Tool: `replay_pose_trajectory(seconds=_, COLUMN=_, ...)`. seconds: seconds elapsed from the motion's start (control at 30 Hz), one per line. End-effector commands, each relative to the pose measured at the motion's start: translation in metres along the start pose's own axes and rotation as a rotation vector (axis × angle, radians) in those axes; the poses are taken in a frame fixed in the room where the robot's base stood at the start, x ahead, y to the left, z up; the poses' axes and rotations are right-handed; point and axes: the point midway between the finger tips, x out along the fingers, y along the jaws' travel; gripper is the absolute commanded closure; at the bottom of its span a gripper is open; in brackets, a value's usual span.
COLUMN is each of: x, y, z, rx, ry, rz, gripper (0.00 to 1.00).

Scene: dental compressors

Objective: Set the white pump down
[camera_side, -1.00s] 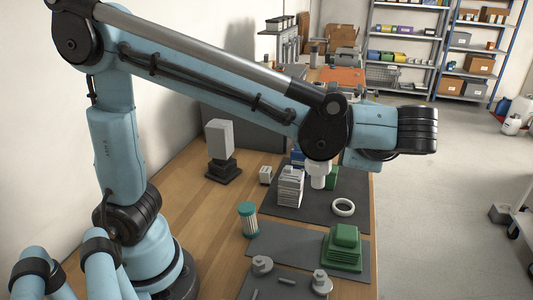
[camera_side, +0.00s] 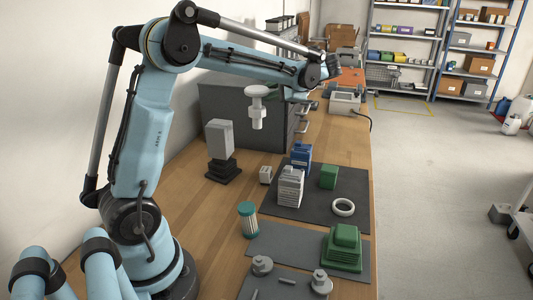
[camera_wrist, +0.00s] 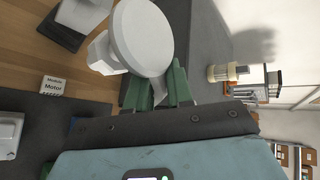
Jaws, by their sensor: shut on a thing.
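The white pump (camera_side: 257,110) has a wide round disc at the top and a narrower body hanging below it. It is upright in the air, in front of the dark grey cabinet (camera_side: 222,112) and clear of the table. In the wrist view the pump (camera_wrist: 143,38) shows its pale disc close up, with its body partly hidden behind the disc. My gripper (camera_wrist: 160,86) has green fingers shut on the pump just under the disc. In the side view my gripper (camera_side: 274,96) reaches the pump from the right.
A dark mat (camera_side: 315,210) holds a white finned block (camera_side: 290,187), a blue block (camera_side: 301,154), a green block (camera_side: 328,176) and a white ring (camera_side: 343,207). A grey box on a black stand (camera_side: 219,142) stands left of the mat. Bare wood (camera_side: 188,178) lies around the stand.

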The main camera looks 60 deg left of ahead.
Motion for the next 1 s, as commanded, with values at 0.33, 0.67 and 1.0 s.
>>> replay_pose_trajectory(seconds=0.33, x=0.018, y=0.037, z=-0.015, rx=0.003, ry=0.006, rz=-0.002, gripper=1.00)
replay_pose_trajectory(seconds=0.67, x=0.069, y=0.043, z=-0.017, rx=-0.001, ry=0.002, rz=0.000, gripper=1.00)
replay_pose_trajectory(seconds=1.0, x=0.143, y=0.044, z=-0.020, rx=0.001, ry=0.004, rz=-0.001, gripper=1.00)
